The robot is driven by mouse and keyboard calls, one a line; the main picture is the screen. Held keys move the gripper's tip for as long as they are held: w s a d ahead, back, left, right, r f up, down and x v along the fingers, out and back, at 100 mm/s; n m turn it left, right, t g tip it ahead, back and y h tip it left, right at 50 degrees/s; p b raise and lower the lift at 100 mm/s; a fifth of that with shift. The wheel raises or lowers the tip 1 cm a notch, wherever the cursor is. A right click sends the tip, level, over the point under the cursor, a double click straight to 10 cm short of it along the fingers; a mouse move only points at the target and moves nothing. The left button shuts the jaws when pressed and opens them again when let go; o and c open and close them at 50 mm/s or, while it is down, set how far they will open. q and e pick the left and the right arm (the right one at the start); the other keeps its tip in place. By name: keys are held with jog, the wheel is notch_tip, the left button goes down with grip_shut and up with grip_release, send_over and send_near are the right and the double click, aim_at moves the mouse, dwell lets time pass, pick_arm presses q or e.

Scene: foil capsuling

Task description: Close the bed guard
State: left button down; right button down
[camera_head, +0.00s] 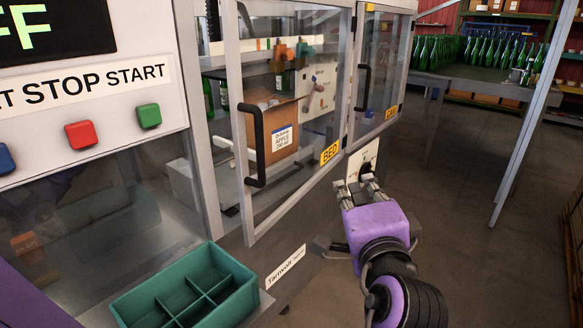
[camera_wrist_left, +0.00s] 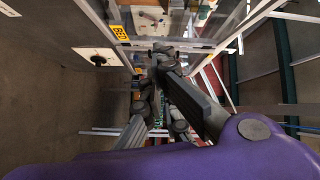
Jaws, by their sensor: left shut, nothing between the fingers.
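The bed guard (camera_head: 268,200) is a clear panel in a grey frame with a black vertical handle (camera_head: 254,148) and a yellow BED label (camera_head: 330,152). It stands ajar, its handle-side edge swung out from the machine's post, with a gap at the left. The label also shows in the left wrist view (camera_wrist_left: 121,32). My purple left gripper (camera_head: 364,184) is shut and empty, to the right of and below the label, apart from the handle. Its fingers (camera_wrist_left: 160,58) fill the middle of the wrist view. My right gripper is not in view.
A white plate with a black knob (camera_wrist_left: 98,60) is near the left gripper. A second guard (camera_head: 384,80) stands right of the bed guard. A green divided crate (camera_head: 236,296) sits at the front. Behind the guard is a cardboard box (camera_head: 268,125). Green bottles (camera_head: 490,50) fill a far table.

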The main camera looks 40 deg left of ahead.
pick_arm(q)
jog(key=s+a+r+g+y, duration=0.3)
jog(key=s+a, duration=0.1)
jog(key=w+a, duration=0.3)
jog(key=a, duration=0.7)
jog(key=shift+w+a+p, duration=0.3)
jog(key=shift+a, duration=0.1)
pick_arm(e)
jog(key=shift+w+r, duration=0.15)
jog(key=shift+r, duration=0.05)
